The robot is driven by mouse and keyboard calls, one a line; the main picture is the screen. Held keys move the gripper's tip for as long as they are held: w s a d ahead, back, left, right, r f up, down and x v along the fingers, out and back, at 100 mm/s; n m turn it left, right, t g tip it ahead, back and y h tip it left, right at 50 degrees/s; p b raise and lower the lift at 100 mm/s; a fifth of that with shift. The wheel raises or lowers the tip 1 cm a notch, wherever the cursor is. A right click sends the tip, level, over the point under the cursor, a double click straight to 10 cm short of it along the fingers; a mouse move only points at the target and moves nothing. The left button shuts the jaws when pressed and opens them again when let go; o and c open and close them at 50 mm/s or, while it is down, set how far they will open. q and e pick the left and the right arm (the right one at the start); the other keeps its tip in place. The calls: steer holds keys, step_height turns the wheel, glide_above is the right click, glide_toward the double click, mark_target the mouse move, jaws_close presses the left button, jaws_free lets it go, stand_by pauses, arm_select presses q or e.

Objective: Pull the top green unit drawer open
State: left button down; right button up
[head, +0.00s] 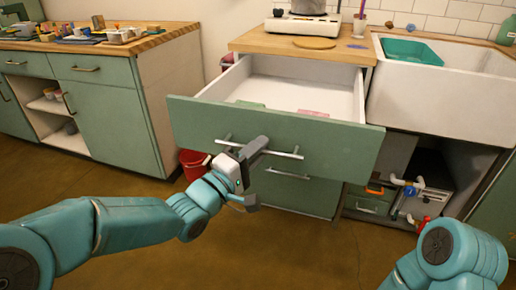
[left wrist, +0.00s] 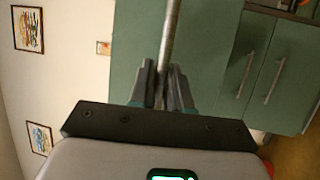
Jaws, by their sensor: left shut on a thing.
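The top green drawer (head: 345,145) stands well out of its unit under the wooden counter, its white inside showing. Its metal bar handle (head: 290,155) runs across the green front. My left gripper (head: 252,152) is shut on this handle, near its middle. In the left wrist view the fingers (left wrist: 162,88) close around the bar (left wrist: 171,35), with the green drawer front (left wrist: 205,45) behind. My right arm shows at the lower right, but its gripper is out of view.
A green item (head: 250,104) and a pink item (head: 313,113) lie in the drawer. A lower drawer handle (head: 287,174) sits below. A red bucket (head: 193,163) stands to the left. The sink (head: 440,100) is at the right, with pipes (head: 408,183) under it. Open floor lies in front.

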arm_select(q)
steer(key=shift+w, duration=0.1)
steer(key=shift+r, duration=0.1)
steer(key=c, duration=1.4)
jaws_free()
steer(key=shift+w, duration=0.1)
steer(key=shift+c, duration=0.2)
steer(key=p+v, duration=0.2)
steer(key=v, duration=1.4)
